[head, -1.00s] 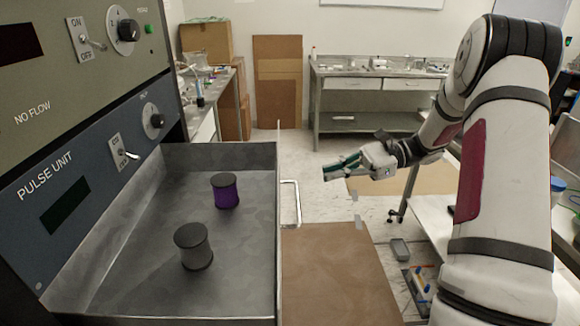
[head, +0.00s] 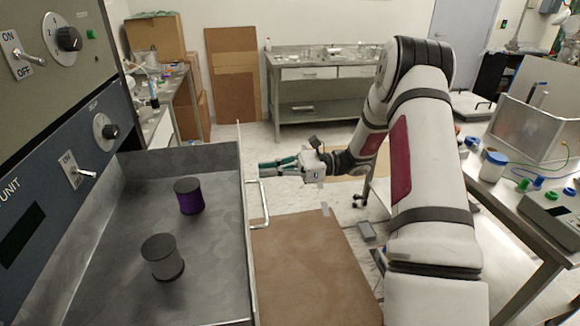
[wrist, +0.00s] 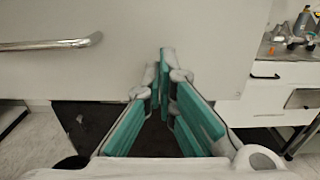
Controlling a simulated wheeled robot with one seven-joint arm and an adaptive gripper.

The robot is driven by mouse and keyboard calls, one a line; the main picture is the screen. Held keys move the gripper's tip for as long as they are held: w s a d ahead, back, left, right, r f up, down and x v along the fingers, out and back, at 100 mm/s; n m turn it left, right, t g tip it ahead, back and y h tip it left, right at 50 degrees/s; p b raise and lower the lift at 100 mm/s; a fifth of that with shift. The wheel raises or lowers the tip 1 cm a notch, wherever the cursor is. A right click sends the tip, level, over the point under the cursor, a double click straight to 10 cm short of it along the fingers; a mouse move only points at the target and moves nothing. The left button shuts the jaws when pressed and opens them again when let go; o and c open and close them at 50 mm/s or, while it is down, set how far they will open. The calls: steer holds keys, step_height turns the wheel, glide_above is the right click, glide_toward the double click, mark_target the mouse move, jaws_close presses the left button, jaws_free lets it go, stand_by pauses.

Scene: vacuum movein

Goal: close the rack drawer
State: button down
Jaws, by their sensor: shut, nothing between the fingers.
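The rack drawer (head: 218,235) is pulled out at the left of the head view. Its front panel fills much of the wrist view (wrist: 200,30). The drawer's handle (head: 258,215) sticks out from the front; it also shows at the upper left of the wrist view (wrist: 50,44). My gripper (head: 263,164) is shut and empty, pointing at the front panel near its far end, beyond the handle. In the wrist view its fingertips (wrist: 166,58) meet in front of the plain panel, right of the handle. Whether they touch it I cannot tell.
A purple spool (head: 188,196) and a grey spool (head: 162,257) stand upright in the drawer. The rack (head: 50,130) rises behind it at left. A cluttered bench (head: 535,200) is at right. A brown board (head: 310,270) lies beside the drawer.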

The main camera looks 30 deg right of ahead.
steer(key=shift+p+x, duration=0.3)
steer(key=shift+x, duration=1.4)
steer(key=shift+a, duration=0.1)
steer(key=b, duration=0.3)
glide_above(150, 202)
steer(key=shift+s+d, duration=0.1)
steer(key=shift+d, duration=0.2)
steer(key=shift+a, duration=0.25)
steer(key=shift+a, duration=0.1)
